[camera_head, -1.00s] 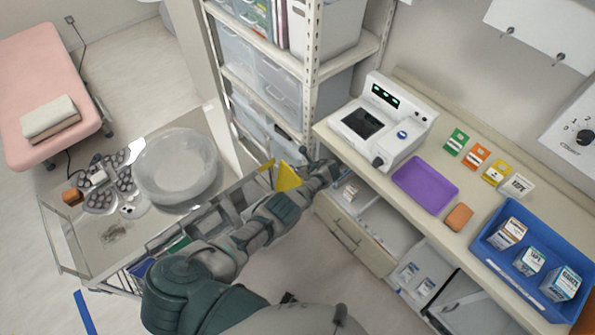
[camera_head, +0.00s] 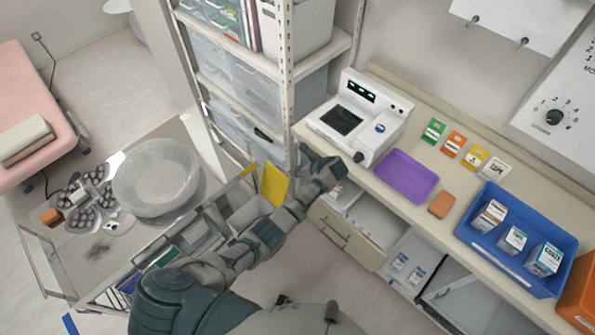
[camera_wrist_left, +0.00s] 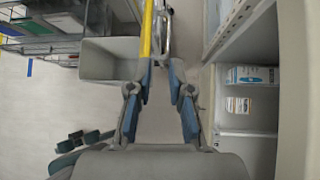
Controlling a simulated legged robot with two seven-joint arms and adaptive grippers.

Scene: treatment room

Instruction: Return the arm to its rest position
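My left arm reaches from the bottom of the head view up toward the counter's left end. Its grey and teal left gripper (camera_head: 322,163) is in front of the counter, close to the white device. In the left wrist view the two blue-padded fingers of the left gripper (camera_wrist_left: 162,75) stand apart with only floor showing between them, so it is open and empty. A yellow panel (camera_head: 273,185) shows just left of the gripper, and its edge appears beyond the left finger in the wrist view (camera_wrist_left: 147,30). My right gripper is not visible.
The counter holds a white device (camera_head: 357,118), a purple tray (camera_head: 407,176), an orange block (camera_head: 441,205) and a blue bin (camera_head: 478,248) with boxes. Open shelves (camera_wrist_left: 248,105) lie below it. A cart with a clear basin (camera_head: 158,178) stands left; a shelving rack (camera_head: 287,75) stands behind.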

